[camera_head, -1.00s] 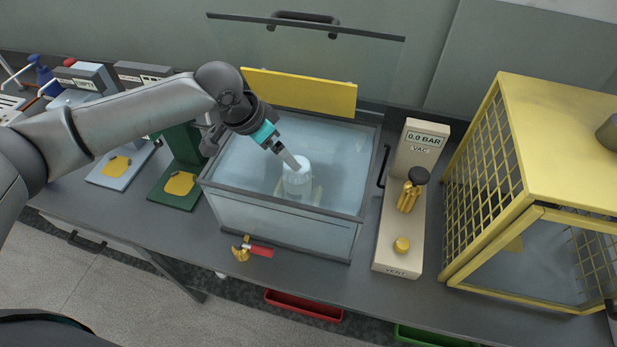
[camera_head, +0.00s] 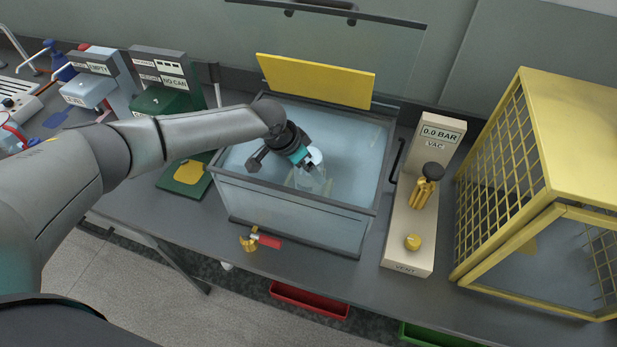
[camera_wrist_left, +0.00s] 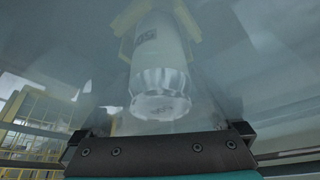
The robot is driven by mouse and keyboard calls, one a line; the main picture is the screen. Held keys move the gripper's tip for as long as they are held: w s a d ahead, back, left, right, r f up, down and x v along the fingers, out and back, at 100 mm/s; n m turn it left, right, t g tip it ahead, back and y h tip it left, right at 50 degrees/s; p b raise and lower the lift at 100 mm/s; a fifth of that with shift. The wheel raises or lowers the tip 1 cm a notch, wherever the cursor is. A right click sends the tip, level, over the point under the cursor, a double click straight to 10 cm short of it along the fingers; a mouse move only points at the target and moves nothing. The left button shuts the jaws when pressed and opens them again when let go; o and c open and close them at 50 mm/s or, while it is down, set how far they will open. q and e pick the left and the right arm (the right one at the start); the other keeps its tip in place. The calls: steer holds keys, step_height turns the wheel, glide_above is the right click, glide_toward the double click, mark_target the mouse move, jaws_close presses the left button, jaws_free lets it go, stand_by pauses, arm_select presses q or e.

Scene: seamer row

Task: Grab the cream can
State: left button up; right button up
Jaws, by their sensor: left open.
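A pale whitish can (camera_head: 314,157) stands inside the clear water tank (camera_head: 290,208). Its top shows beside my left gripper, and its lower part is blurred through the tank. My left gripper (camera_head: 312,169) reaches down into the tank from the left, with its fingers right at the can. In the left wrist view the can (camera_wrist_left: 160,62) lies ahead of the open jaws, its ribbed end toward me, with a dark label and a yellowish holder around its far end. I cannot tell whether the fingers touch it. My right gripper is not in view.
A yellow panel (camera_head: 316,80) and a raised clear lid (camera_head: 370,38) stand at the tank's back. A brass valve with a red handle (camera_head: 266,240) sticks out in front. The vacuum post (camera_head: 402,240) and yellow cage (camera_head: 575,130) stand right. Green scale (camera_head: 184,190) is left.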

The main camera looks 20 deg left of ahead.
arm_select(q)
steer(key=shift+w+d+f, duration=0.15)
steer(key=shift+w+f, duration=0.05)
steer(key=shift+f, duration=0.4)
jaws_close()
steer(key=shift+r, duration=0.1)
stand_by(0.4)
